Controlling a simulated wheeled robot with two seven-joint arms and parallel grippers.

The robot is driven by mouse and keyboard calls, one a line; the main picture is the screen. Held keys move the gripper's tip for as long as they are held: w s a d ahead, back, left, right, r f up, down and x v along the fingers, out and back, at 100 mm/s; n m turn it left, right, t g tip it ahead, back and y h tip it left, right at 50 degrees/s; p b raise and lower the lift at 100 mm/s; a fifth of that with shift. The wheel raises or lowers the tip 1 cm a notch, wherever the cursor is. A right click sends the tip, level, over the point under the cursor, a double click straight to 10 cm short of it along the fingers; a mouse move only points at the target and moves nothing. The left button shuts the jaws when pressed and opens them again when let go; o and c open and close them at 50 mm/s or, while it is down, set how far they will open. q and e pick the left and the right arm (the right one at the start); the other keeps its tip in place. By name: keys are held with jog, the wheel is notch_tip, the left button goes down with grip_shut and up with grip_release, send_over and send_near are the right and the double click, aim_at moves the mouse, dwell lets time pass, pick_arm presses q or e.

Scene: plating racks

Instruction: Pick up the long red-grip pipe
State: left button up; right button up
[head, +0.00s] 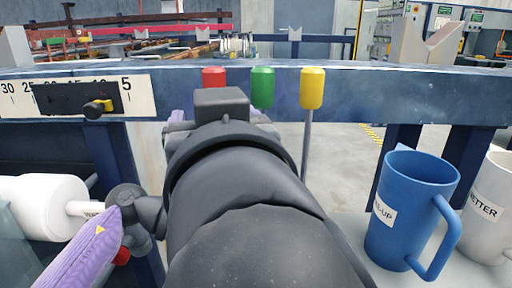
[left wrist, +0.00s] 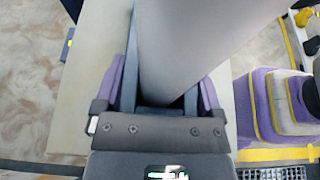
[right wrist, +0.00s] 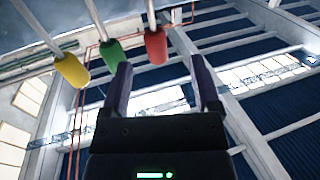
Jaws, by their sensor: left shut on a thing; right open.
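The red grip (head: 214,77) stands in front of the blue beam, left of the green grip (head: 262,87) and yellow grip (head: 312,88). My dark right arm hides the pipe below the red grip. In the right wrist view, the red grip (right wrist: 156,46) is just beyond my right gripper (right wrist: 160,68), which is open and empty. The red grip shows between the finger directions, nearer the left finger, apart from both. My left gripper (left wrist: 163,88) is shut on a large smooth grey thing (left wrist: 190,40), whose full shape is cut off.
A blue mug (head: 408,200) and a white mug (head: 490,215) stand on a pale surface at right. The blue beam (head: 410,98) crosses behind the grips. A numbered scale (head: 140,96) with a black slider is at left.

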jog(key=x, duration=0.7)
jog(key=shift+w+d, duration=0.15)
jog(key=shift+d, duration=0.2)
grip_shut()
dwell(0.8)
